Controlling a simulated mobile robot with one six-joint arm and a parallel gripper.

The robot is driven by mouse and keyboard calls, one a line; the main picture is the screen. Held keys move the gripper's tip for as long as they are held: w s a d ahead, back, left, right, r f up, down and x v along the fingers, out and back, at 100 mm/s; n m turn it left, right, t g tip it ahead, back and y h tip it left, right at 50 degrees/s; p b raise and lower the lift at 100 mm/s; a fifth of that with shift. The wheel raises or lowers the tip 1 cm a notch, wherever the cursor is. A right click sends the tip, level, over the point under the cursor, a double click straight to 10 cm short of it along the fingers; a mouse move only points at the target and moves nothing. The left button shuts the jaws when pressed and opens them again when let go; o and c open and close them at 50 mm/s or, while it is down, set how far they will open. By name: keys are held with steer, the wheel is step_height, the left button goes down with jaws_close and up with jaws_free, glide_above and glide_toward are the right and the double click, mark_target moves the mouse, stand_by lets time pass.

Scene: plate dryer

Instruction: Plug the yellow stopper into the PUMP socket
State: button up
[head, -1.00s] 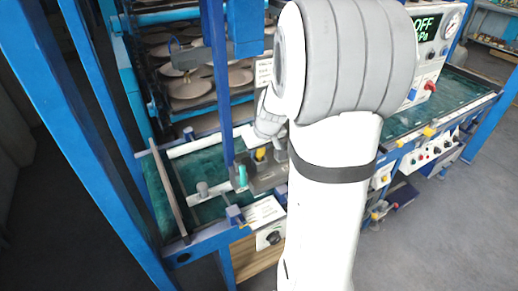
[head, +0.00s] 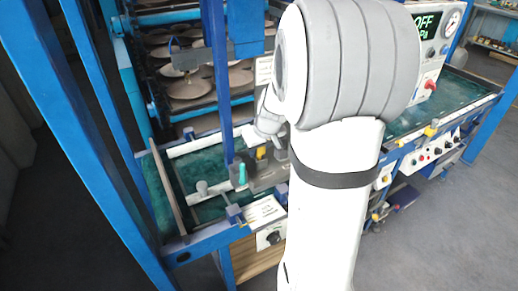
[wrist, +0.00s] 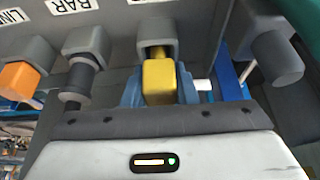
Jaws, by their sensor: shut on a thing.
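The yellow stopper (wrist: 158,82) is between the two blue fingers of my gripper (wrist: 159,90) in the wrist view, and the gripper is shut on it. The stopper's far end meets the opening of a grey socket block (wrist: 157,22). How deep it sits in there cannot be told. The label above this block is cut off by the frame's top edge, so I cannot read whether it says PUMP. In the head view a small yellow piece (head: 261,153) shows beside my wrist; my arm hides most of the gripper.
Left of the stopper in the wrist view are a dark plug (wrist: 79,82) under a BAR label and an orange plug (wrist: 20,78) under a partly cut label. A grey cylinder (wrist: 277,62) stands close on the right. A teal piece (head: 242,174) shows in the head view.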

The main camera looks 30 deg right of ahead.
steer(key=shift+s+a+f, duration=0.1)
steer(key=shift+s+f, duration=0.25)
steer(key=shift+f, duration=0.35)
steer(key=o, duration=1)
steer(key=shift+o, duration=0.2)
steer(key=shift+r, duration=0.45)
steer(key=v, duration=0.8)
steer(key=shift+w+d+b, duration=0.4)
steer(key=shift+r, duration=0.15)
